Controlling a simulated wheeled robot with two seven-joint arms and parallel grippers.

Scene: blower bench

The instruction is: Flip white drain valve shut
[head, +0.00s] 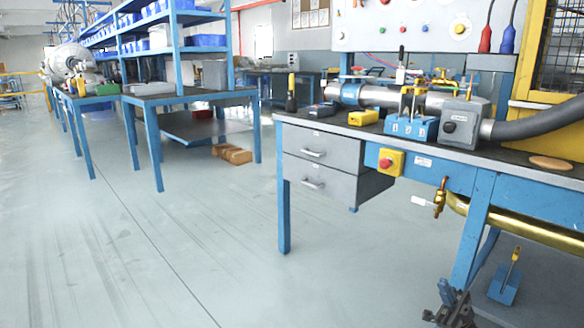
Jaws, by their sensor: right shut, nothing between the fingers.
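A small white valve handle or tag (423,202) sticks out to the left of a brass fitting (440,200) at the left end of a brass pipe (520,231). This pipe runs under the front edge of the right workbench. I take the white piece for the drain valve, but its exact lever position is too small to tell. My right gripper (450,308) is at the bottom edge of the picture, well below the valve and apart from it. It is shut and empty. My left gripper is out of view.
The blue workbench (478,215) has grey drawers (318,152) at its left and a yellow box with a red button (384,161) on its front. The floor at left is clear.

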